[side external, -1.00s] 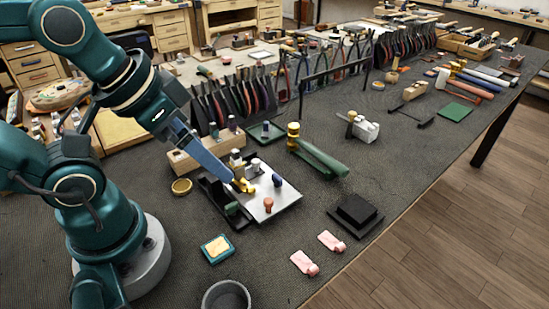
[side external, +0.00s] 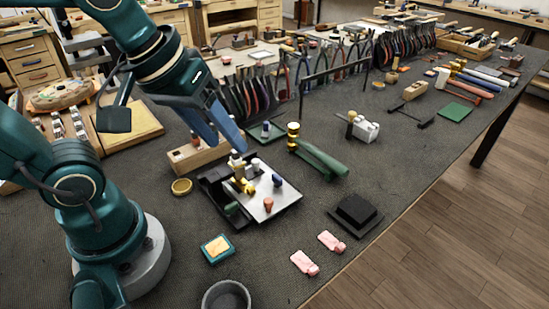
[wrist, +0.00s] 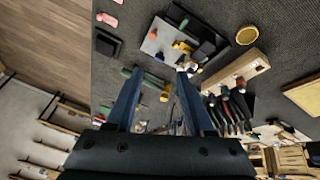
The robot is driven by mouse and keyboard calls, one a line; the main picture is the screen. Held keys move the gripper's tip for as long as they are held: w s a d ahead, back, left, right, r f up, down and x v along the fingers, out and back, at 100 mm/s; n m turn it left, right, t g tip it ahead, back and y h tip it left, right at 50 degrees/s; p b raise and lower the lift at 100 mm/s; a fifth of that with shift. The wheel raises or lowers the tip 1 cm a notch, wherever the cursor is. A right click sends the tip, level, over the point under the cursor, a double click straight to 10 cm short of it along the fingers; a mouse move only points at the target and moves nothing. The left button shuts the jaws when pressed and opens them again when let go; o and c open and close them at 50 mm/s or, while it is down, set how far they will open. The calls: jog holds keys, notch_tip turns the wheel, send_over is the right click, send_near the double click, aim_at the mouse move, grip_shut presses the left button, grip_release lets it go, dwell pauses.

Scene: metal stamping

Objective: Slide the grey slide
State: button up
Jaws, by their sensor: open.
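A flat light-grey plate (side external: 277,202), which I take to be the slide, lies on a black base (side external: 217,195) on the bench. A brass-yellow piece (side external: 248,187), a blue peg (side external: 277,180), an orange peg (side external: 268,204) and a green piece (side external: 232,208) stand on or beside it. In the wrist view the plate (wrist: 156,42) shows near the top, beyond the fingers. My gripper (side external: 230,148) is above and behind the plate, apart from it; in the wrist view my gripper (wrist: 157,75) has its fingers spread with nothing held between them.
A wooden block holder (side external: 187,158) stands behind the base. A green-handled tool (side external: 322,160) lies to the right, and a black block (side external: 355,212) at the lower right.

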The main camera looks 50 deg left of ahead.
jog(key=w+d+f+n+g, duration=0.1)
jog(key=w+f+n+g, duration=0.2)
jog(key=w+n, duration=0.15)
jog(key=g, duration=0.2)
send_over(268, 200)
jog(key=f, duration=0.5)
jog(key=shift+w, duration=0.2)
jog(key=shift+s+f, duration=0.2)
jog(key=shift+f, duration=2.75)
grip_shut()
